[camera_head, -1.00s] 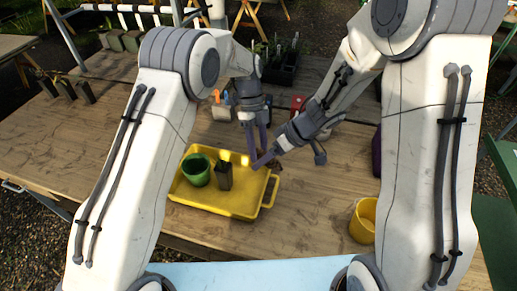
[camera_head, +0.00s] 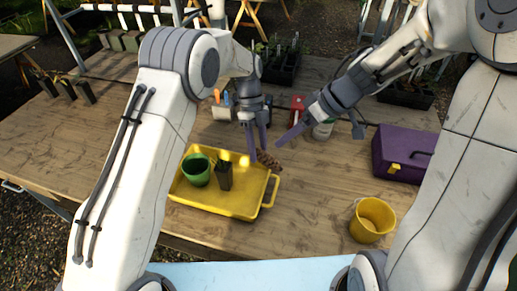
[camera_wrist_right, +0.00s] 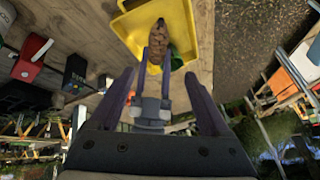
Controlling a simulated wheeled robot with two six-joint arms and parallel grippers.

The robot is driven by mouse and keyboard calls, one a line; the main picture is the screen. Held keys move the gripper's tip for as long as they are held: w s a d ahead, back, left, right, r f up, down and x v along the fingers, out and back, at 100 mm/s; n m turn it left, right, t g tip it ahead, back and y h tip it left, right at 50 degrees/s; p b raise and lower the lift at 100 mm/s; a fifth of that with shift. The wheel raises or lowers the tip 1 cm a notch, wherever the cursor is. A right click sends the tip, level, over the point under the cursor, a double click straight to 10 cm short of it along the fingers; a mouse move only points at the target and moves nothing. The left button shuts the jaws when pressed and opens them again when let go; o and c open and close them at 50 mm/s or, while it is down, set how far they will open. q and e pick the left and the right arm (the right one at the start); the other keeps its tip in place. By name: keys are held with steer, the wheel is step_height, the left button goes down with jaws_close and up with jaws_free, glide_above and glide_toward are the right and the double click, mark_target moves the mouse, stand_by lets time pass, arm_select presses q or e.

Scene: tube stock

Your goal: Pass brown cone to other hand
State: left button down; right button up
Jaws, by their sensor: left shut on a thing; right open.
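The brown cone (camera_head: 268,160) is held at one end between the fingers of my left gripper (camera_head: 253,152), above the right side of the yellow tray (camera_head: 238,207). My left gripper is shut on it and points down. My right gripper (camera_head: 290,133) is to the right of the cone, apart from it. In the right wrist view the cone (camera_wrist_right: 157,42) lies ahead, beyond the open, empty fingers of my right gripper (camera_wrist_right: 158,85).
The yellow tray holds a green pot (camera_head: 197,172) and a small black pot (camera_head: 224,177). A yellow bucket (camera_head: 371,220) and a purple toolbox (camera_head: 402,155) stand on the right. A red item (camera_head: 297,106) is behind the grippers. The table front is clear.

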steer(key=w+a+r+m+t+h, duration=0.1)
steer(key=w+a+r+t+h, duration=0.1)
steer(key=w+a+r+t, duration=0.4)
steer(key=s+f+g+h, duration=0.1)
steer(key=s+g, duration=0.3)
steer(key=s, duration=0.9)
steer(key=s+f+g+h, duration=0.2)
steer(key=s+f+g, duration=0.2)
steer(key=s, duration=1)
steer(key=shift+s+d+f, duration=0.25)
steer(key=shift+f, duration=0.1)
